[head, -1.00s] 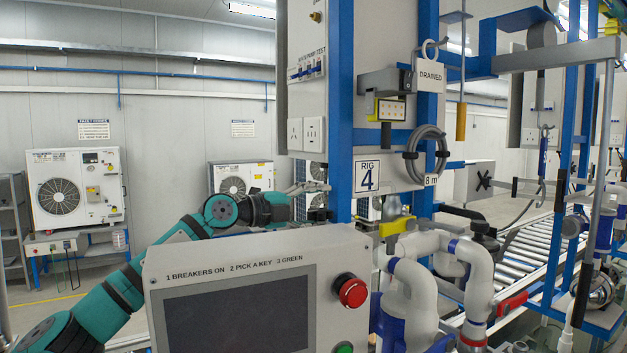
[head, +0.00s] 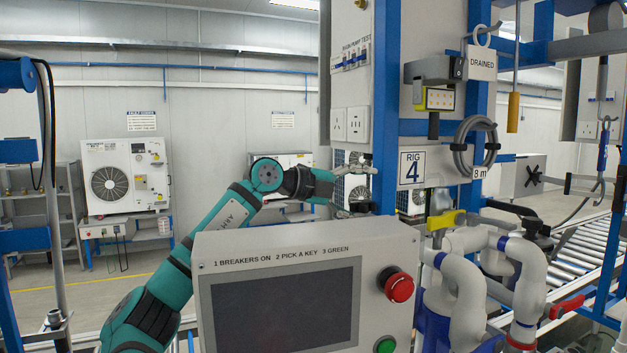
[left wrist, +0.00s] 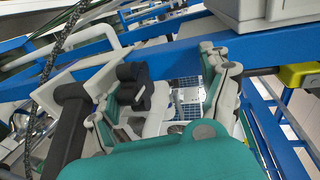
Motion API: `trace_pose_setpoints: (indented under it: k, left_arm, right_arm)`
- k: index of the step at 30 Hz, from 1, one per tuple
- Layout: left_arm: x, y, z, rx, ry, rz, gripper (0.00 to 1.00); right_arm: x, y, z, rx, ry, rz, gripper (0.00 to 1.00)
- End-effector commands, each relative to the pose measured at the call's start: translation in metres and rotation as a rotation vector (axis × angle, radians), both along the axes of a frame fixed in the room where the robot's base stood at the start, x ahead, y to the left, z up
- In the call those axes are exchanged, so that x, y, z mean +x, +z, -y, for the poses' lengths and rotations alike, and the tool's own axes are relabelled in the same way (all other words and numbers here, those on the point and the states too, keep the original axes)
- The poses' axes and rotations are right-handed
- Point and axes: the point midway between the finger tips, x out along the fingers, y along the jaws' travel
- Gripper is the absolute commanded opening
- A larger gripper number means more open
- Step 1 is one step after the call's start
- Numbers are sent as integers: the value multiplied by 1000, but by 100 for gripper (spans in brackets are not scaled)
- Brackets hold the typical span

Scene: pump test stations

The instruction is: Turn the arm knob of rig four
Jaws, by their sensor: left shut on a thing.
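Rig four's number plate (head: 411,170) is on its blue-framed post, above the white pipes. My left gripper (head: 352,190) reaches behind the control box to the left side of this post. Its two fingers show one above the other. In the left wrist view my left gripper (left wrist: 170,95) has a finger on each side, and a dark knob-like part (left wrist: 133,78) shows near the left finger. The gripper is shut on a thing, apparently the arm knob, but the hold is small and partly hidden. My right gripper is not in view.
The grey control box (head: 230,250) with its screen and red button (head: 398,287) stands in front of my left arm. White pipes (head: 465,285) and a yellow handle (head: 445,219) are at its right. A blue frame beam (left wrist: 160,58) crosses the left wrist view.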

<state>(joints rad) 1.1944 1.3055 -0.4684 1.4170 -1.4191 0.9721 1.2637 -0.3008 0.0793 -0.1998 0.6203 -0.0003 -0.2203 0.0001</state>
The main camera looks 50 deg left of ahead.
Motion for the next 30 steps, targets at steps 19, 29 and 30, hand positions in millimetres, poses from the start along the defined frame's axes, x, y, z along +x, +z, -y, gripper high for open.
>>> trace_pose_setpoints:
  k: [19, 29, 30]
  left_arm:
    - [-48, 15, -18, -8, 2, 41, 42]
    - [-67, 9, -26, -7, 1, 29, 42]
    - [-69, 8, -27, -7, 0, 27, 42]
  right_arm:
    - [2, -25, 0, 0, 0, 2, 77]
    - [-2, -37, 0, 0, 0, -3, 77]
    - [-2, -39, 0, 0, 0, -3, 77]
